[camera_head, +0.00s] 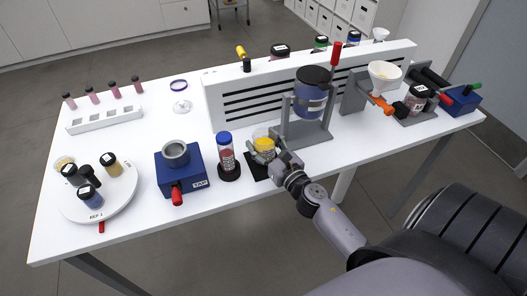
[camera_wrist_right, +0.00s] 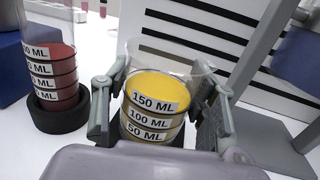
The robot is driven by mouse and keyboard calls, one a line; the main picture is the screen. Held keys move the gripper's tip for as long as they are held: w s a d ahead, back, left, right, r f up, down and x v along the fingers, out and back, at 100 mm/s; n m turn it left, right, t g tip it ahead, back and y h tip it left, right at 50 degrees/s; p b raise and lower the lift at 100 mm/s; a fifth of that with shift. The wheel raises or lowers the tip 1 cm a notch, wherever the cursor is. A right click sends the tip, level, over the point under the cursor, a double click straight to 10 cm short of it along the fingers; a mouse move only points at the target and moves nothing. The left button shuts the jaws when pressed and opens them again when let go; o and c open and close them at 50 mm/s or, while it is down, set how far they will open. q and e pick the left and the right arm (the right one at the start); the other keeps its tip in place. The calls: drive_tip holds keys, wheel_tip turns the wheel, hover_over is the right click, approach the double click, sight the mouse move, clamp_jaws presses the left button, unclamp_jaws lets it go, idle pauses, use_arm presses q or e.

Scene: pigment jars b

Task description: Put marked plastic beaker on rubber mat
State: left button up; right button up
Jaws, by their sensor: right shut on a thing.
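The marked plastic beaker (camera_head: 264,143) is clear and holds a yellow filling. In the right wrist view the beaker (camera_wrist_right: 160,88) shows white labels reading 150, 100 and 50 ML, and it looks upright. My right gripper (camera_head: 266,150) is shut on it, with one finger on each side. The black rubber mat (camera_head: 256,170) lies on the white table, below and in front of the beaker. I cannot tell whether the beaker's base touches the mat, since the gripper hides it. My left gripper is not in view.
A blue-capped jar with red filling (camera_head: 226,154) stands in a black ring just left of the beaker. A blue TAP box (camera_head: 186,181) is further left. A grey stand with a big jar (camera_head: 311,95) is close on the right. A slotted white panel (camera_head: 220,100) rises behind.

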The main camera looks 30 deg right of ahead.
drive_tip(key=shift+f, duration=0.9)
drive_tip(key=shift+f+b, duration=0.25)
drive_tip(key=shift+b, duration=0.1)
drive_tip(key=shift+f, duration=0.1)
drive_tip(key=o, duration=1.2)
drive_tip(key=shift+o, duration=0.2)
drive_tip(key=shift+s, duration=0.1)
